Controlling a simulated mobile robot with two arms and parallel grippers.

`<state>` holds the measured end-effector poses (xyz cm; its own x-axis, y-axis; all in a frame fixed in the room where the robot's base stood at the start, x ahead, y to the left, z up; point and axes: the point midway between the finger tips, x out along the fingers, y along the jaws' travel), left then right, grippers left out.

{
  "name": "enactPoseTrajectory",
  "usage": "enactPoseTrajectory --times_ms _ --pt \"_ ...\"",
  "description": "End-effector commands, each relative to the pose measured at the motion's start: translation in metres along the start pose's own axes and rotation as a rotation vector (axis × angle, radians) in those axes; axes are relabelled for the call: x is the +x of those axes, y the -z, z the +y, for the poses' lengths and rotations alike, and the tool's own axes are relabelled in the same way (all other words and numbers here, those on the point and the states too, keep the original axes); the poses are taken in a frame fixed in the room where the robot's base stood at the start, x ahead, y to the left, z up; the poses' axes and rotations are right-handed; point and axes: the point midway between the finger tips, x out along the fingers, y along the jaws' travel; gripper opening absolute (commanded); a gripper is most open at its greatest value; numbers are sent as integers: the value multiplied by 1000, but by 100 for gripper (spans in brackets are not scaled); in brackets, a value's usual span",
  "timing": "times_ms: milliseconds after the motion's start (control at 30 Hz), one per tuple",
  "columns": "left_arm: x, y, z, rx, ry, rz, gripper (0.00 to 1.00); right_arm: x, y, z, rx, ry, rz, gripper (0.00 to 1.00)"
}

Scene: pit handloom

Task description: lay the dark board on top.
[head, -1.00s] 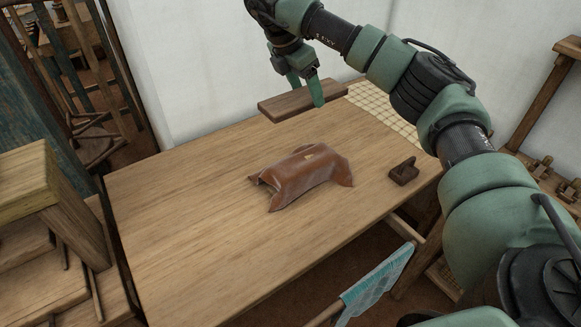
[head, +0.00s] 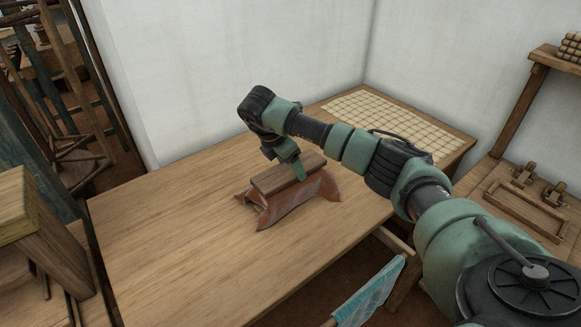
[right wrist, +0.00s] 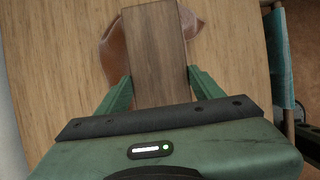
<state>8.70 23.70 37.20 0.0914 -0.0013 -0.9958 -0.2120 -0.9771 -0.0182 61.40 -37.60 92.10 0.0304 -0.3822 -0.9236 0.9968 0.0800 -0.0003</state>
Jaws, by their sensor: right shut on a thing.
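The dark board (head: 275,181) is a flat brown wooden block, held roughly level. My right gripper (head: 289,171) is shut on it, with one green finger on each long side in the right wrist view (right wrist: 160,88). The board lies directly over a reddish-brown leather piece (head: 312,201), draped in a hump on the table. I cannot tell whether the board touches the leather or is just above it. In the right wrist view the board covers most of the leather, whose edges (right wrist: 112,50) show at both sides. My left gripper is not in view.
The wooden table (head: 165,240) is clear to the left of the leather. A gridded mat (head: 395,120) lies at its far right end. A teal cloth (head: 370,290) hangs at the front edge. White walls stand behind.

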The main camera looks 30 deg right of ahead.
Motion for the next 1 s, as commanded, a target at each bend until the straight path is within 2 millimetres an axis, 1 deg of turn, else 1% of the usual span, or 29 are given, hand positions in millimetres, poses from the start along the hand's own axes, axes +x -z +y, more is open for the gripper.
enactPoseTrajectory --times_ms 33,100,367,733,767,833,867,900,933,1000 --pt "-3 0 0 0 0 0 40 6 3 -1 0 3 0 18" --pt "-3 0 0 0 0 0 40 12 5 0 1 1 0 18" --pt "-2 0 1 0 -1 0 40 14 6 0 1 0 0 18" --pt "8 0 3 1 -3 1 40 27 12 -1 -1 2 2 18" --pt "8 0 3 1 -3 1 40 27 12 -1 -2 2 2 11" --pt "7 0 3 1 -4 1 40 27 12 -1 -2 3 2 10" --pt "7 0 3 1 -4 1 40 28 13 -2 -3 5 2 70" --pt "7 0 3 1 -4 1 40 28 13 -2 -3 5 2 81" --pt "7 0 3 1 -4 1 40 28 13 -2 -4 6 2 89" --pt "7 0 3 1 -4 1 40 29 13 -2 -5 8 3 89"
